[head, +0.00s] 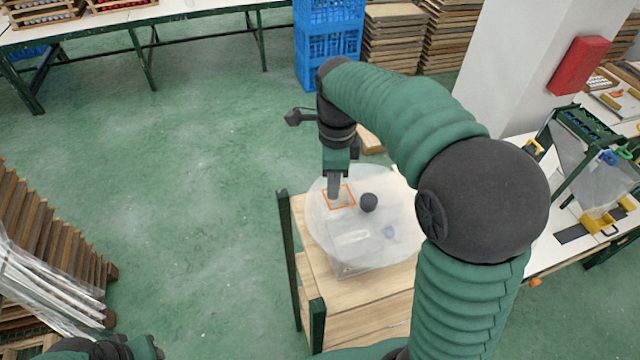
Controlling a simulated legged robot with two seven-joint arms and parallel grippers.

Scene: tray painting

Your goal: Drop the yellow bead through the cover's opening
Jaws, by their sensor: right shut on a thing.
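A translucent round cover (325,228) lies over a pale tray on the wooden stand. It has a dark round knob (368,202) and a square opening outlined in orange (350,205). My right gripper (334,194) points straight down at this opening, with its fingertips at or just above it; the exact height is hard to tell. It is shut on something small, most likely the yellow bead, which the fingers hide. No yellow bead shows elsewhere near the cover. Only a part of my left arm shows at the bottom left edge; its gripper is out of view.
The wooden stand (365,290) has dark green posts. A workbench (555,255) with a framed fixture (590,150) stands at right, and a pillar (505,65) behind. Blue crates (328,45) and stacked boards (393,38) stand at the back.

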